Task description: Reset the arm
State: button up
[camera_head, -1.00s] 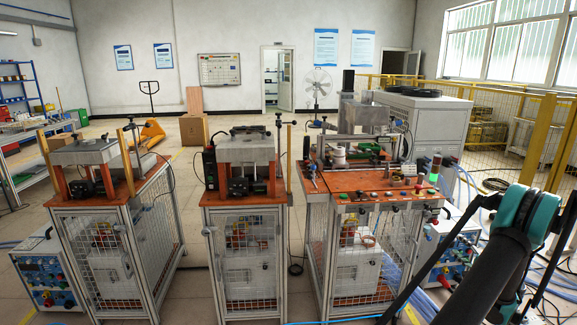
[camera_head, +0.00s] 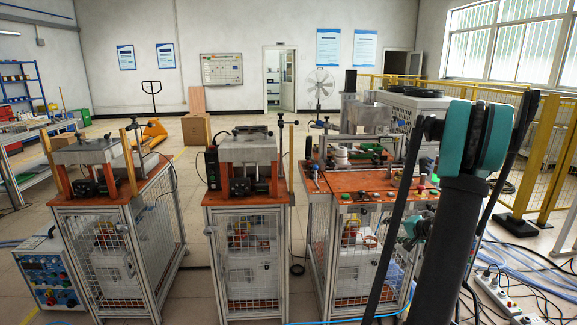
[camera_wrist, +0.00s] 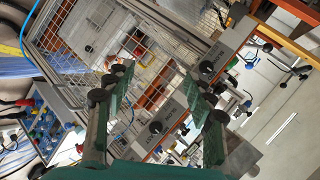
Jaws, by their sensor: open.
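My gripper (camera_wrist: 155,100) shows in the wrist view with its two green-padded fingers spread apart. It is open and nothing is between the fingers. Behind the fingers are the mesh-sided frame and the edge of a workstation (camera_wrist: 82,42), seen tilted. In the head view my dark arm with teal joints rises at the right, in front of the right workstation (camera_head: 345,190). The gripper itself cannot be made out in the head view.
Two more workstations with orange tops stand at the middle (camera_head: 246,198) and left (camera_head: 95,205). A control box (camera_head: 48,270) sits on the floor at lower left. Yellow fencing (camera_head: 550,150), blue hoses and a power strip (camera_head: 497,292) lie to the right.

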jog(key=s+a+n+g+h, duration=0.1)
jog(key=s+a+n+g, duration=0.4)
jog(key=s+a, duration=1.1)
jog(key=s+a+f+n+h, duration=0.1)
jog(key=s+a+n+h, duration=0.1)
jog(key=s, duration=0.6)
jog(key=s+a+f+n+g+h, duration=0.1)
jog(key=s+a+n, duration=0.1)
jog(key=s, duration=0.5)
jog(key=shift+s+f+n+h, duration=0.2)
jog(key=shift+s+n+h, duration=0.1)
jog(key=shift+s+h, duration=0.1)
